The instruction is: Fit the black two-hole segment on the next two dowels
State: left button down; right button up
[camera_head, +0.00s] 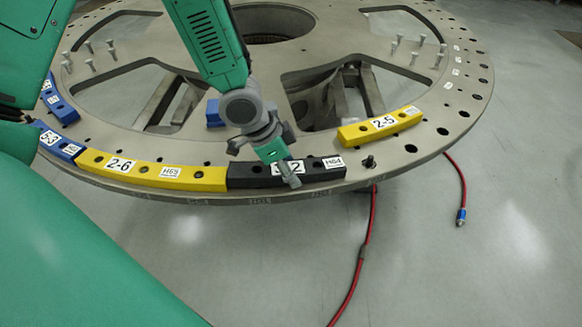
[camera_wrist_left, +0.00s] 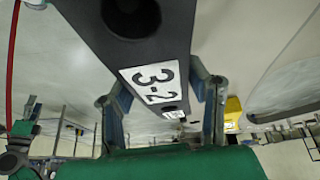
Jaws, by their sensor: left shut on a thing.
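The black two-hole segment (camera_head: 237,177) is at the plate's front rim, end to end with the yellow 2-6 segment (camera_head: 208,180). It bears a label reading H64 and one mostly covered by the gripper. My left gripper (camera_head: 285,174) is shut on its middle from above. In the left wrist view the black segment (camera_wrist_left: 85,15) runs between the two fingers (camera_wrist_left: 165,98), with its 3-2 label and one hole facing the camera. Whether the segment is fully seated cannot be told. My right gripper is not in view.
The round turret plate (camera_head: 425,135) has empty rim holes at right. A yellow 2-5 segment (camera_head: 355,136) lies on it. Blue segments (camera_head: 57,142) are at left. Small upright pins (camera_head: 414,58) stand on the plate. A red hose (camera_head: 366,235) hangs to the floor.

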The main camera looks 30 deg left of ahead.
pick_arm(q)
jog(key=shift+s+d, duration=0.15)
jog(key=shift+s, duration=0.1)
jog(key=c, duration=1.1)
grip_release()
jog(key=o, duration=0.4)
jog(key=shift+c, duration=0.2)
jog(key=shift+a, duration=0.5)
jog(key=shift+r, duration=0.5)
jog(key=v, duration=0.6)
jog(key=shift+d+r, duration=0.2)
jog(key=shift+r, duration=0.15)
jog(key=a+r, duration=0.1)
jog(key=s+a+r, duration=0.1)
jog(key=shift+r, duration=0.4)
jog(key=shift+s+a+r, duration=0.1)
jog(key=shift+a+r, duration=0.1)
jog(key=shift+a, duration=0.05)
jog(key=shift+s+r, duration=0.1)
jog(key=shift+r, duration=0.1)
jog(key=shift+d, duration=0.45)
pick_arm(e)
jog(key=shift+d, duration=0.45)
pick_arm(q)
jog(key=shift+a, duration=0.2)
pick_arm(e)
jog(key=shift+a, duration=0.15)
